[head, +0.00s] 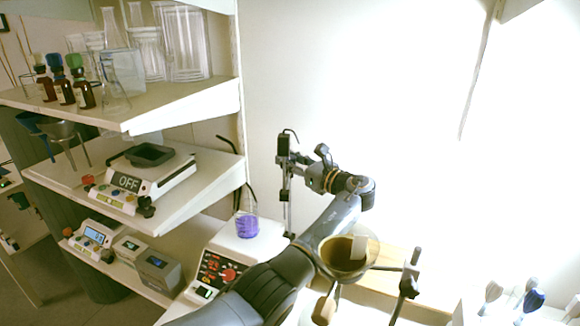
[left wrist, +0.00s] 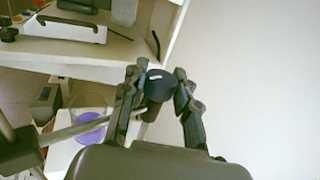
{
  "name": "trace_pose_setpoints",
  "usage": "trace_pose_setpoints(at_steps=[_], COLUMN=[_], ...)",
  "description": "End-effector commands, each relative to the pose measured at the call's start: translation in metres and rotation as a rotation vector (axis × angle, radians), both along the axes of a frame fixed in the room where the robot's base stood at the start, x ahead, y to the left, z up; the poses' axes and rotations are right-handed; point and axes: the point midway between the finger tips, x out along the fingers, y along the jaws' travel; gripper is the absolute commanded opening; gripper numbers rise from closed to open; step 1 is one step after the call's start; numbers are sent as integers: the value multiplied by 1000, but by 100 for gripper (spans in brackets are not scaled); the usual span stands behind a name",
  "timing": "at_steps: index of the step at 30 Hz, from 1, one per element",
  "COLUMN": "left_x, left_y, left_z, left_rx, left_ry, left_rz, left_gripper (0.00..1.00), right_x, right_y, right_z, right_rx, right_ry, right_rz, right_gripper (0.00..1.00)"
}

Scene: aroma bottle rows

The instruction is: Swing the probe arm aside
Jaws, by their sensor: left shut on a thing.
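The probe arm's stand has a dark upright (head: 284,146) and a thin metal rod (head: 289,205) beside the stirrer. In the left wrist view a metal rod (left wrist: 75,133) runs from the lower left to a dark rounded knob (left wrist: 161,84). My left gripper (head: 303,165) reaches in from below and is shut on this knob; its two fingers (left wrist: 160,78) sit on either side of it. A beaker of purple liquid (head: 247,227) stands on the stirrer (head: 222,262) left of the rod; the purple liquid also shows in the left wrist view (left wrist: 91,130). My right gripper is out of view.
Shelves on the left hold brown bottles (head: 65,92), glassware (head: 185,45) and a scale marked OFF (head: 140,185). A brown-filled round vessel (head: 340,252) sits beneath my left arm, with a dark clamp stand (head: 409,275) to its right. The white wall behind is bare.

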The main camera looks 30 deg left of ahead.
Motion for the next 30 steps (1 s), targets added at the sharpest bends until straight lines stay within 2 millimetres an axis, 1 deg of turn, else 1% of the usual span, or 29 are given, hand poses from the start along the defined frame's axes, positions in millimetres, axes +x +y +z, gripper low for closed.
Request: trace_pose_setpoints(at_steps=[1,5,19,20,21,22,23,30], left_x=[0,0,0,0,0,0,0,0], left_y=[0,0,0,0,0,0,0,0], left_z=[-2,-2,-2,-2,-2,-2,-1,-1], left_rx=[-2,-2,-5,-5,-5,-5,-5,-3], left_ry=[2,3,2,2,2,2,2,2], left_rz=[12,30,39,39,39,39,39,38], left_gripper=[0,0,0,36,44,50,54,54], right_x=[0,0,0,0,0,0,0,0], right_y=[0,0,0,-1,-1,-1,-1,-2], right_z=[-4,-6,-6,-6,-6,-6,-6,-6], right_rx=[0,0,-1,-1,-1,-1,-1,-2], right_ry=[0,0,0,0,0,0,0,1], right_rz=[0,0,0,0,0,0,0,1], right_gripper=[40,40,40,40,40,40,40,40])
